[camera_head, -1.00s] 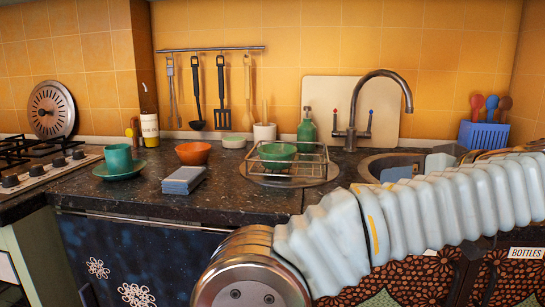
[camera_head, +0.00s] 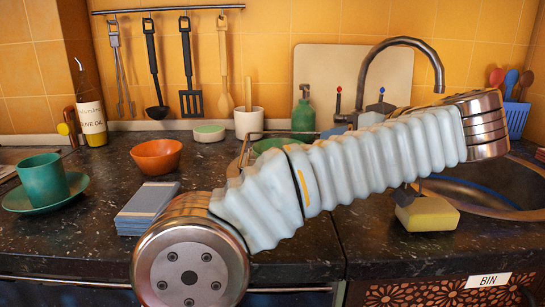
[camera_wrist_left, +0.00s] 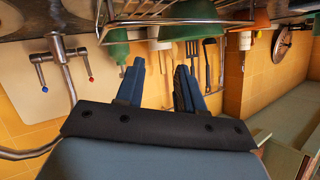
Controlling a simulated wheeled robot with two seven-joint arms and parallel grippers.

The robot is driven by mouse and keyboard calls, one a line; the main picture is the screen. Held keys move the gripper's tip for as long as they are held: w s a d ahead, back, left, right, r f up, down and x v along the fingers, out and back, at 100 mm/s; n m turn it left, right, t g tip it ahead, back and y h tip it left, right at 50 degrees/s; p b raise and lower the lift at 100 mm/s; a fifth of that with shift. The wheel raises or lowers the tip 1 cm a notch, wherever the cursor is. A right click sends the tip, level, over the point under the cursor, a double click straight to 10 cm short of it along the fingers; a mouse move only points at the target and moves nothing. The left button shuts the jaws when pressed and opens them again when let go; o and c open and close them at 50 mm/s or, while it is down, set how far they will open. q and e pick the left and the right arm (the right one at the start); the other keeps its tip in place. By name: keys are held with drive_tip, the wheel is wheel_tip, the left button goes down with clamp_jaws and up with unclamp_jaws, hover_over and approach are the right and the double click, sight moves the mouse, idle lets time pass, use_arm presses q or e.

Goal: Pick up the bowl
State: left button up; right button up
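An orange bowl (camera_head: 157,156) stands upright on the dark counter at the left of the head view. A green bowl (camera_head: 270,144) sits in the wire dish rack, mostly hidden by my arm; it shows upside down in the left wrist view (camera_wrist_left: 190,9). My left gripper (camera_wrist_left: 159,66) is open in the left wrist view, with two blue fingers apart and nothing between them. It is close to the rack. In the head view my left arm's pale sleeve covers most of it. My right gripper is not in view.
A teal cup on a saucer (camera_head: 18,200) and grey-blue cloths (camera_head: 147,207) are left of my arm. A green bottle (camera_head: 303,116), faucet (camera_head: 432,75) and sink (camera_head: 500,198) lie behind and right. A yellow sponge (camera_head: 428,213) is by the sink.

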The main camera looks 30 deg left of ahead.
use_arm(q)
drive_tip(key=x, duration=1.1)
drive_tip(key=shift+w+a, duration=0.15)
drive_tip(key=shift+a, duration=0.2)
clamp_jaws()
drive_tip(key=shift+r, duration=0.1)
